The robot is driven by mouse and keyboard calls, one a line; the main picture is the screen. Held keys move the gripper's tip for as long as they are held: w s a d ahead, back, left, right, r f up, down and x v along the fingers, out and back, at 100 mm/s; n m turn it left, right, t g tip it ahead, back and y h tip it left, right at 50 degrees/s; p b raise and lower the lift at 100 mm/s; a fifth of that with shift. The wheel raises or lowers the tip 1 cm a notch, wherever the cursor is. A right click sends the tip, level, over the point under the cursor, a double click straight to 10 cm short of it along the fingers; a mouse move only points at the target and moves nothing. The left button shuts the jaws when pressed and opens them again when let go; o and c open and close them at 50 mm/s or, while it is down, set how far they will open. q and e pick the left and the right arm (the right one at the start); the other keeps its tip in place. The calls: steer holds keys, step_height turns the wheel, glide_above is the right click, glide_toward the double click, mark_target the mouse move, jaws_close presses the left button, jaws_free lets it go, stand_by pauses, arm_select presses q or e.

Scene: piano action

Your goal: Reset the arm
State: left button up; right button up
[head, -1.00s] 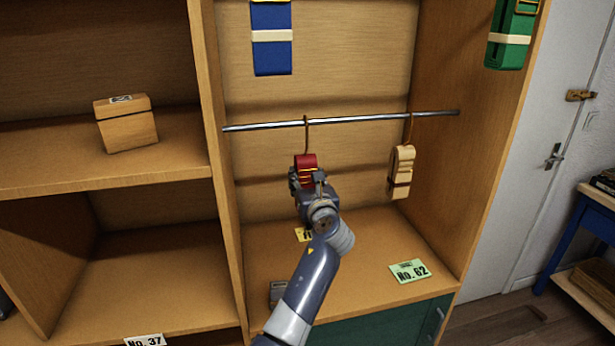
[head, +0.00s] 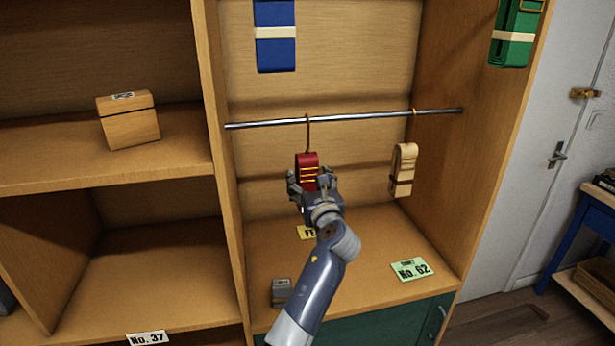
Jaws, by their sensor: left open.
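My left gripper (head: 310,184) is open, its fingers spread at the lower part of a red bundle with gold bands (head: 307,164). The red bundle hangs by a thin hook from the metal rod (head: 350,117) in the right-hand bay. The gripper covers the bundle's lower end, so I cannot tell whether the fingers touch it. My left arm reaches up from the bottom of the picture. My right gripper is out of view.
Blue (head: 275,40) and green (head: 516,38) bundles hang higher up. A wooden box (head: 129,122) stands on the left shelf. A green card (head: 411,270) and a small grey box (head: 281,291) lie on the bay floor.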

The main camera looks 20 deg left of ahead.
arm_select(q)
steer(key=v, duration=0.5)
steer(key=s+a+f+n+g+h, duration=0.2)
steer(key=s+f+n+g, duration=0.1)
steer(key=s+f+n, duration=0.55)
steer(key=s+a+f+n+g+h, duration=0.25)
steer(key=s+f+n, duration=0.35)
steer(key=s+f, duration=0.6)
steer(key=s+d+f+n+g+h, duration=0.2)
steer(key=s+f+n, duration=0.15)
steer(key=s, duration=0.45)
steer(key=s+d+f+n+g+h, duration=0.2)
steer(key=s+d+n, duration=0.1)
steer(key=s+n, duration=0.3)
steer(key=s+d+f+n+g+h, duration=0.2)
steer(key=s+f+n, duration=0.1)
steer(key=s, duration=0.6)
step_height(320, 180, down, 30)
steer(key=s+g+b, duration=0.1)
steer(key=s+b, duration=0.1)
steer(key=b, duration=0.1)
steer(key=s+a+f+g+b, duration=0.1)
steer(key=s+a+f+b, duration=0.1)
steer(key=s+f, duration=1.4)
steer(key=shift+s+a+f, duration=0.15)
steer(key=shift+a+f, duration=0.15)
steer(key=shift+f, duration=0.55)
